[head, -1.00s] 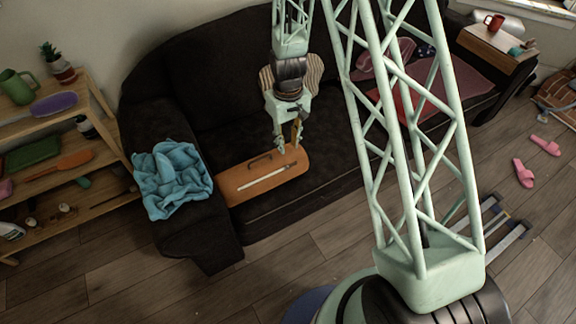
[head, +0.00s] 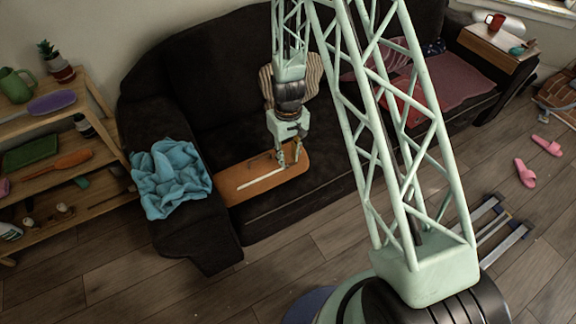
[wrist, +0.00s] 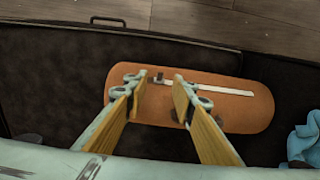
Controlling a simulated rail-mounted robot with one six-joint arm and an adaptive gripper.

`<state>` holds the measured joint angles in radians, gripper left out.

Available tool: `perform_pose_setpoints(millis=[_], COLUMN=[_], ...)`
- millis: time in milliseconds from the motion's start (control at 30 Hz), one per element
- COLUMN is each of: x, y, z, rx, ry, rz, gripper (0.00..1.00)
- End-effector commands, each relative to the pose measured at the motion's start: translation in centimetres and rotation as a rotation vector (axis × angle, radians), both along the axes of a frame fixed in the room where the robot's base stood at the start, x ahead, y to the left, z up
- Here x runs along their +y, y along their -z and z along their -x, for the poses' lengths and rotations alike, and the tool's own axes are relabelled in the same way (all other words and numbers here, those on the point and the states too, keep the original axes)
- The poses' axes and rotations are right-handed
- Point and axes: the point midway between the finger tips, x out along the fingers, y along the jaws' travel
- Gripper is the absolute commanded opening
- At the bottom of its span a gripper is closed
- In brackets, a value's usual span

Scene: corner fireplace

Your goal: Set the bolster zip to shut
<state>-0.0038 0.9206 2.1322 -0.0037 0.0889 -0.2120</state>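The orange bolster (head: 232,182) lies on the dark sofa seat beside the blue cloth. A pale zip strip (head: 258,179) runs along it. In the wrist view the bolster (wrist: 258,108) lies below my gripper, with the strip (wrist: 228,90) reaching to the right. A small dark piece (wrist: 158,76), which looks like the zip pull, shows between my fingertips at the strip's left end. My gripper (head: 289,162) points down over the bolster's right part. In the wrist view my gripper (wrist: 160,88) is open, with a clear gap around the small piece. Contact cannot be told.
A crumpled blue cloth (head: 170,180) covers the sofa's left arm. A striped cushion (head: 312,88) leans behind my gripper. A wooden shelf (head: 88,165) stands at the left.

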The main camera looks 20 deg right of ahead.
Motion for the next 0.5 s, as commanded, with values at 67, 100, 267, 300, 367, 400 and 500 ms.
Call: perform_pose_setpoints(millis=[67,100,267,300,367,400,500], x=[0.0,0.0,0.0,0.0,0.0,0.0,0.0], y=[1.0,1.5,3.0,3.3,3.8,4.1,4.5], z=[0.0,0.1,0.0,0.0,0.0,0.0,0.0], rx=[0.001,0.002,0.001,0.0,0.0,0.001,0.001], ry=[0.0,0.0,0.0,0.0,0.0,0.0,0.0], rz=[0.0,0.0,0.0,0.0,0.0,0.0,0.0], gripper=[0.24,0.24,0.24,0.24,0.24,0.24,0.24])
